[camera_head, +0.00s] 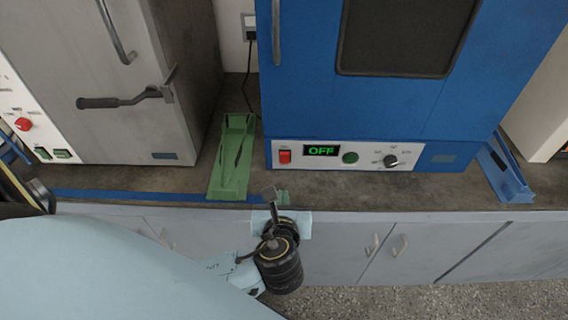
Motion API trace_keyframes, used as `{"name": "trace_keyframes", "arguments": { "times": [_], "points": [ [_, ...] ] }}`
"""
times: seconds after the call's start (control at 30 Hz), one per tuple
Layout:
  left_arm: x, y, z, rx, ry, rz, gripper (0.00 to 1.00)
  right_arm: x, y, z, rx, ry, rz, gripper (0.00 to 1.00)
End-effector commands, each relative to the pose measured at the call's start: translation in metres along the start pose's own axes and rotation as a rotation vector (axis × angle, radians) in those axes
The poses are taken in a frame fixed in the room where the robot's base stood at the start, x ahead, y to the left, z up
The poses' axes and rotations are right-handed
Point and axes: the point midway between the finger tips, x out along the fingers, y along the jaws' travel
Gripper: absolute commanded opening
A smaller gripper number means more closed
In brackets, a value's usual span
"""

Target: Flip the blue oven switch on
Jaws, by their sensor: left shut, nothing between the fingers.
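The blue oven (400,115) stands on the counter at the centre right. Its white panel carries a red rocker switch (285,156) at the left end. Beside the switch, a small display (321,150) reads OFF in green. A green button (350,158) and a black dial (390,161) sit further right on the panel. My left gripper (270,193) is shut and empty. It appears in front of the counter edge, below and slightly left of the red switch, apart from it. My right gripper is out of view.
A grey oven (120,110) with a black lever handle stands at the left. A green tray (232,165) lies between the ovens, near my left gripper. A blue holder (505,175) sits at the right. Counter space in front of the blue oven is clear.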

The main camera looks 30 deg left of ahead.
Motion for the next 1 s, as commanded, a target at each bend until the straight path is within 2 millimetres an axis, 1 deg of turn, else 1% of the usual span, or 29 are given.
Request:
{"name": "trace_keyframes", "arguments": {
  "times": [0.13,0.23,0.37,0.5,0.63,0.7,0.8,1.0],
  "points": [
    [0.008,0.000,0.000,0.000,-0.001,0.000,0.00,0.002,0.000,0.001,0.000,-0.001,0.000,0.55],
    [0.022,0.000,-0.001,0.000,-0.002,0.002,0.00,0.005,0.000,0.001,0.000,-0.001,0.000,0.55],
    [0.049,0.001,-0.001,0.001,-0.002,0.003,0.00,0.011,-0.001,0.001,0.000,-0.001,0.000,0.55],
    [0.080,0.000,-0.001,-0.001,-0.002,0.003,0.00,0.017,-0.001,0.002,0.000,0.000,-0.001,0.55],
    [0.105,0.000,-0.001,-0.002,0.000,0.002,0.00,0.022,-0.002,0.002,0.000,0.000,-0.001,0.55],
    [0.112,0.000,0.011,-0.002,-0.002,0.000,0.00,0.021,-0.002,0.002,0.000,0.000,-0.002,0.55],
    [0.120,0.000,0.019,-0.002,-0.001,0.001,0.00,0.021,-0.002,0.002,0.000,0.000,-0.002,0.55],
    [0.128,0.000,0.027,-0.001,0.001,-0.001,0.00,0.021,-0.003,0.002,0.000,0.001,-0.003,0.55]
  ]
}}
